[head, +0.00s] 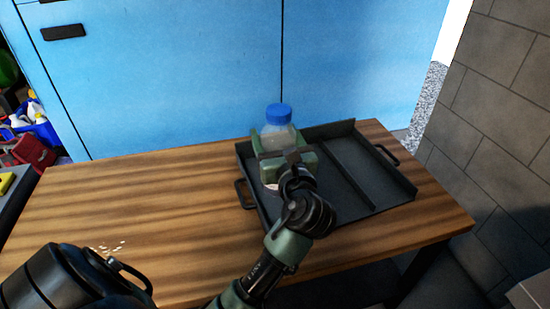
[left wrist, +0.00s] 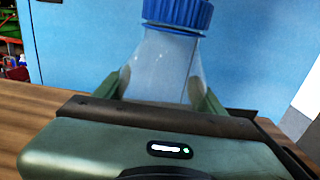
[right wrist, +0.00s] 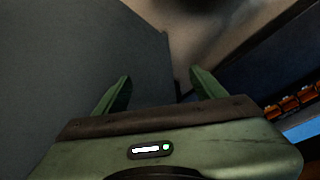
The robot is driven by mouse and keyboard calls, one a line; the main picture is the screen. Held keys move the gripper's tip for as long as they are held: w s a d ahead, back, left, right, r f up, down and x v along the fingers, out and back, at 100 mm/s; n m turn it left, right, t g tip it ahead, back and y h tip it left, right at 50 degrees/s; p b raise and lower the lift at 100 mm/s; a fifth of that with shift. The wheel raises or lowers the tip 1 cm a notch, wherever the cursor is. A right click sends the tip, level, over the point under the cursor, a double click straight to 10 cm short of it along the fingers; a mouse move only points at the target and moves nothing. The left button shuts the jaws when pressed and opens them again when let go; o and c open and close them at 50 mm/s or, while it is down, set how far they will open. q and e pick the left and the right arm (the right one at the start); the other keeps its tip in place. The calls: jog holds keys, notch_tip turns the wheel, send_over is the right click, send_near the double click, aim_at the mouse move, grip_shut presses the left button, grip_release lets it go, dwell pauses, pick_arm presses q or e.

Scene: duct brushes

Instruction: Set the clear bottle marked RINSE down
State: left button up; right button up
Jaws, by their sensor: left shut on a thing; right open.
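The clear bottle (head: 279,132) has a blue cap and stands about upright. My left gripper (head: 283,150) is shut around its body; the bottle also shows between the fingers in the left wrist view (left wrist: 165,65). The gripper hides most of the bottle, and I cannot read a RINSE mark. The bottle is at the left compartment of a black tray (head: 345,170); I cannot tell whether its base touches the tray floor. My right gripper (right wrist: 160,85) is open and empty in the right wrist view, and is out of the head view.
The tray has a divider and side handles and lies on the right part of a wooden table (head: 150,200). Small pale bits (head: 112,247) lie at the table's front left. Blue cabinets (head: 180,70) stand behind. The tray's right compartment looks empty.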

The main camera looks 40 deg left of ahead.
pick_arm(q)
notch_tip(320, 180, down, 4)
jog(key=shift+r+b, duration=0.25)
jog(key=shift+b, duration=0.45)
jog(key=shift+f+b, duration=0.35)
jog(key=shift+f, duration=0.55)
pick_arm(e)
jog(key=w, duration=0.1)
jog(key=w+t, duration=0.1)
jog(key=w+a+f, duration=0.1)
jog(key=shift+w+t, duration=0.3)
jog(key=shift+t, duration=0.1)
pick_arm(q)
jog(key=shift+f, duration=0.1)
pick_arm(e)
jog(key=shift+s, duration=0.1)
pick_arm(q)
jog(key=o, duration=1.5)
pick_arm(e)
jog(key=shift+s+f, duration=0.1)
